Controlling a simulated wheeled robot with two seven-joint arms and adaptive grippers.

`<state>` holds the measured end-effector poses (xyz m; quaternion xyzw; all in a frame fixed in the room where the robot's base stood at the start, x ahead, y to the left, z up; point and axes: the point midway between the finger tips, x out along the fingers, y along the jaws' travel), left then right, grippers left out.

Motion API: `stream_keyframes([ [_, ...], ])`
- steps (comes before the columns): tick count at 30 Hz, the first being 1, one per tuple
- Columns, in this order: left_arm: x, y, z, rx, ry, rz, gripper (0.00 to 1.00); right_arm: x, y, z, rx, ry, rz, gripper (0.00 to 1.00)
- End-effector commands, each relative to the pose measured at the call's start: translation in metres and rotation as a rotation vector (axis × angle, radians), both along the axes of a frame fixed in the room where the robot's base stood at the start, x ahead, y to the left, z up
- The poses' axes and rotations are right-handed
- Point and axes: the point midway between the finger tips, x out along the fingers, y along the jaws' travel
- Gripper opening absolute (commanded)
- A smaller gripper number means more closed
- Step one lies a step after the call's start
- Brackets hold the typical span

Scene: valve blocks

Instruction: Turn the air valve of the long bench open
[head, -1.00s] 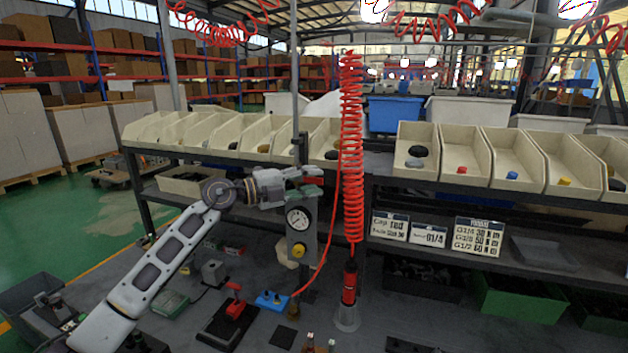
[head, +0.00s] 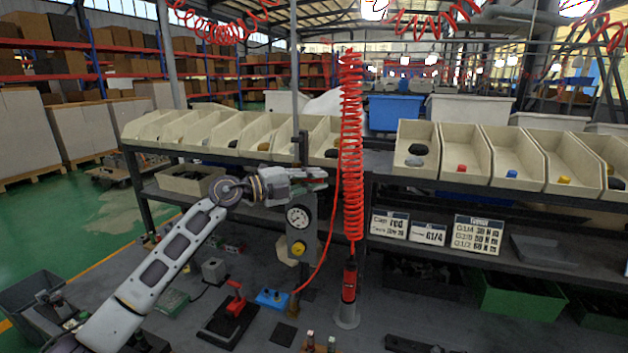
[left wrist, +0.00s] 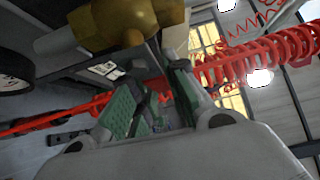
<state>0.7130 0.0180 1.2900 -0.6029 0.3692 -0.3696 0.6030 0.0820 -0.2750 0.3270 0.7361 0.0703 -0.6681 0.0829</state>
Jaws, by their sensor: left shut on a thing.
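The air valve unit of the long bench is a grey block (head: 299,234) on the upright post, with a round white gauge (head: 298,216) and a yellow knob (head: 298,248) below it. My left gripper (head: 316,178) reaches in from the left, just above the gauge. It is shut on the valve's red handle, which it mostly hides in the head view. In the left wrist view the green-padded fingers (left wrist: 152,100) are close together, with a little red between them. A brass fitting (left wrist: 120,25) shows beyond them. The handle's exact angle cannot be told. My right gripper is not in view.
A red coiled hose (head: 352,140) hangs close to the right of my left gripper, with a red tool (head: 349,280) below. Parts bins (head: 418,150) line the shelf above. A red clamp (head: 235,300) and a blue block (head: 272,298) stand on the bench top.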

Motion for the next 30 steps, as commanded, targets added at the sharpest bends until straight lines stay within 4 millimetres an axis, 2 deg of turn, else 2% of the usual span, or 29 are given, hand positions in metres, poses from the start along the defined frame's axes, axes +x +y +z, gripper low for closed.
stream_keyframes([
  [14,0.0,0.0,0.003,-0.052,0.02,-0.001,0.0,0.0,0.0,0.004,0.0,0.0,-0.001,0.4],
  [23,0.0,0.001,0.012,-0.204,0.071,0.0,0.0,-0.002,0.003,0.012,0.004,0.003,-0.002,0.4],
  [30,0.001,0.004,0.021,-0.366,0.123,0.0,0.0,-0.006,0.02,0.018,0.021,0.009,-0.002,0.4],
])
